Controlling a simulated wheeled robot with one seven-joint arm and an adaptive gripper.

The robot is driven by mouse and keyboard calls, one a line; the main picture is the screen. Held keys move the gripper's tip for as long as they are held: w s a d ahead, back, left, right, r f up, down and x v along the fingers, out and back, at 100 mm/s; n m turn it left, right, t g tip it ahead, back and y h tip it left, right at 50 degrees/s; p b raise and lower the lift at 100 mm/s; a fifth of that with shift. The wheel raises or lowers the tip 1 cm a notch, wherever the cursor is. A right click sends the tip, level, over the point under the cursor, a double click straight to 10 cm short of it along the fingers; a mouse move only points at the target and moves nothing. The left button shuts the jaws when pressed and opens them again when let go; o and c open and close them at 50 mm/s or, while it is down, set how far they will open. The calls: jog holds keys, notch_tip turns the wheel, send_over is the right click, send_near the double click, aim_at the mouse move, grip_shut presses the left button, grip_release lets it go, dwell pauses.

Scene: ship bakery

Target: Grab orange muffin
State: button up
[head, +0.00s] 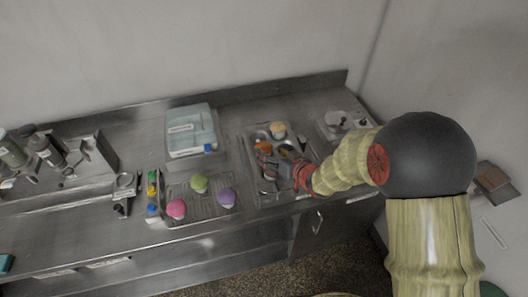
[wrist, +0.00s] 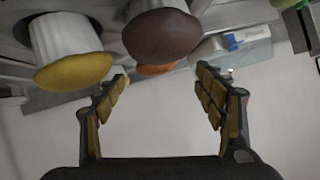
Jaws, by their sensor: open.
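The orange muffin (head: 263,147) sits in a metal muffin tin (head: 247,142) on the counter. In the wrist view the orange muffin (wrist: 156,70) shows only as a strip behind a brown muffin (wrist: 162,35), which hides most of it. A yellow muffin (wrist: 75,72) in a white cup is at the left of that view. My gripper (head: 277,158) is over the tin, close to the orange muffin. In the wrist view my gripper (wrist: 162,76) has its fingers wide apart with nothing held between them. Exact contact cannot be told.
A tan muffin (head: 278,129) is at the tin's back. Pink (head: 177,209), green (head: 199,184) and purple (head: 227,197) muffins sit on a grate to the left. A blue-lidded box (head: 190,128) stands behind them. A white appliance (head: 341,121) is to the right, near the wall.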

aim_at(268, 150)
jog(key=shift+d+b+x, duration=0.15)
jog(key=shift+b+x, duration=0.05)
jog(key=shift+x, duration=1.3)
jog(key=shift+d+b+x, duration=0.1)
jog(key=shift+b+x, duration=0.05)
jog(key=shift+x, duration=1.35)
jog(key=shift+w, duration=0.15)
jog(key=shift+c, duration=0.5)
jog(key=c, duration=0.7)
jog(key=shift+c, duration=0.3)
